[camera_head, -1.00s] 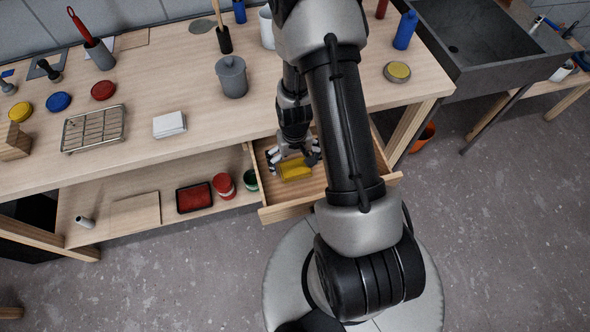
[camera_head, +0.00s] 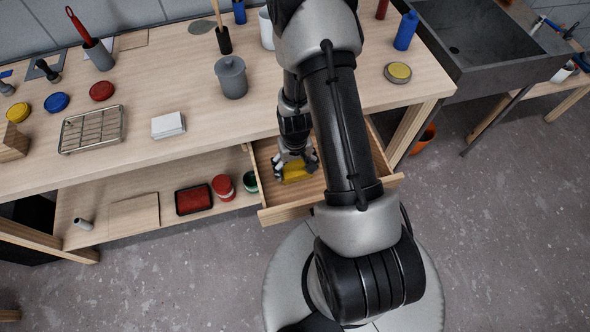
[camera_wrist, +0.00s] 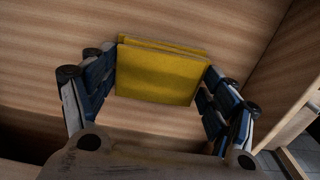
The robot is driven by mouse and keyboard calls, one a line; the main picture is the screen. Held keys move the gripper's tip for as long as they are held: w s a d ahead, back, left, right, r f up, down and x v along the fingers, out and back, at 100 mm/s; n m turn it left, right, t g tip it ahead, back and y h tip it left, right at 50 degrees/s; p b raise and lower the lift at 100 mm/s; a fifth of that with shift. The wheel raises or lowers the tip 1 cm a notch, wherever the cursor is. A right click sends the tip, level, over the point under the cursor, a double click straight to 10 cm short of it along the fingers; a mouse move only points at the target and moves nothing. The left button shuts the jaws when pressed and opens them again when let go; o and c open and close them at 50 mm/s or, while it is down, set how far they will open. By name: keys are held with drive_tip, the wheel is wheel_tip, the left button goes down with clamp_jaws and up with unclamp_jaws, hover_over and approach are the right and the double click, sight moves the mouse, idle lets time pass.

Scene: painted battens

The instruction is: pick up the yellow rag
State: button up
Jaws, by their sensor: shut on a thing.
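The yellow rag (camera_wrist: 160,75) is a folded cloth inside the open wooden drawer (camera_head: 290,211). In the wrist view it lies between the two fingers of my gripper (camera_wrist: 158,85), which touch its left and right edges. My gripper (camera_head: 296,168) also shows in the head view, reaching down into the drawer with the rag (camera_head: 297,174) between its fingers. The gripper is shut on the rag. I cannot tell whether the rag is clear of the drawer floor. My arm hides part of the drawer's right side.
The workbench (camera_head: 180,115) overhangs the drawer's back. On it are a grey lidded pot (camera_head: 231,78), white cards (camera_head: 168,125) and a wire rack (camera_head: 92,129). A lower shelf holds a red tray (camera_head: 194,198) and a red tin (camera_head: 223,186). An orange bucket (camera_head: 424,138) stands at right.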

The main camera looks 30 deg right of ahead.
sight(295, 169)
drive_tip(key=shift+r, duration=0.15)
drive_tip(key=shift+c, duration=0.2)
wheel_tip(295, 169, up, 20)
drive_tip(key=p, duration=0.5)
